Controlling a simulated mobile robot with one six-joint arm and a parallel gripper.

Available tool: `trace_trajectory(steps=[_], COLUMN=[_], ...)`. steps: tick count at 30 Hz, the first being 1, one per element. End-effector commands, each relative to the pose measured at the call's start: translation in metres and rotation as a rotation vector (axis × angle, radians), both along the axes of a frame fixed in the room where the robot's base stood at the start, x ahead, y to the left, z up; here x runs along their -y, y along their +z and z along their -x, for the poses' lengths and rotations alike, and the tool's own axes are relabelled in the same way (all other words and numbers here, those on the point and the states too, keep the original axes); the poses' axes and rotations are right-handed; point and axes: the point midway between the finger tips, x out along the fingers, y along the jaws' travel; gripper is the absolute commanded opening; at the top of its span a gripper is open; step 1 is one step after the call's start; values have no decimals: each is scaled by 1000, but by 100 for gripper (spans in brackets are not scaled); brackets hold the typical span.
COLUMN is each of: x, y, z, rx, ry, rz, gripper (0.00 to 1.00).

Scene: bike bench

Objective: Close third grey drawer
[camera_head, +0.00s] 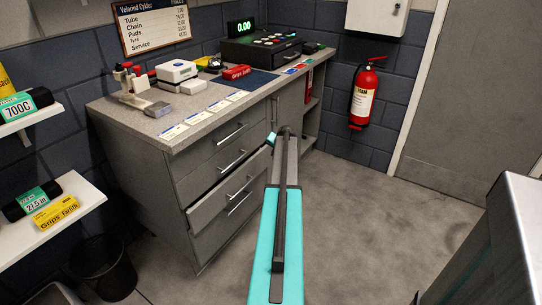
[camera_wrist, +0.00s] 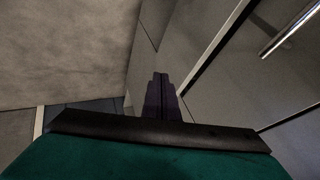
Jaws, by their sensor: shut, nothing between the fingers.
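The grey drawer unit (camera_head: 205,172) stands under the bench top in the head view, with several bar-handled drawers one above another. The third grey drawer (camera_head: 212,213) appears to stand out a little from the drawers above it. My arm covers the area just right of its front. My gripper (camera_wrist: 161,82) is shut and empty in the wrist view, its dark fingers together. Grey panels and a metal bar handle (camera_wrist: 290,30) lie to its right there; I cannot tell which drawer they belong to. The fingertips are not clearly visible in the head view.
The bench top (camera_head: 190,122) carries a till, cards and tools. A white shelf (camera_head: 55,215) and a dark bin (camera_head: 105,268) stand at left. A fire extinguisher (camera_head: 363,95) hangs on the back wall. Floor right of my arm is clear, with a grey cabinet at lower right.

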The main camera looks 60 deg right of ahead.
Motion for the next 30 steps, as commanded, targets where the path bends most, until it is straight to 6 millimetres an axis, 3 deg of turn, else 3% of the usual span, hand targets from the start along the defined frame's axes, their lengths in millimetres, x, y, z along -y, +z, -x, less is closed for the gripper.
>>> trace_trajectory(steps=[13,27,30], x=[-27,-30,-31], y=[46,54,53], z=[23,25,24], rx=[0,0,-1], ry=[4,5,7], rz=[1,0,-1], gripper=[0,0,17])
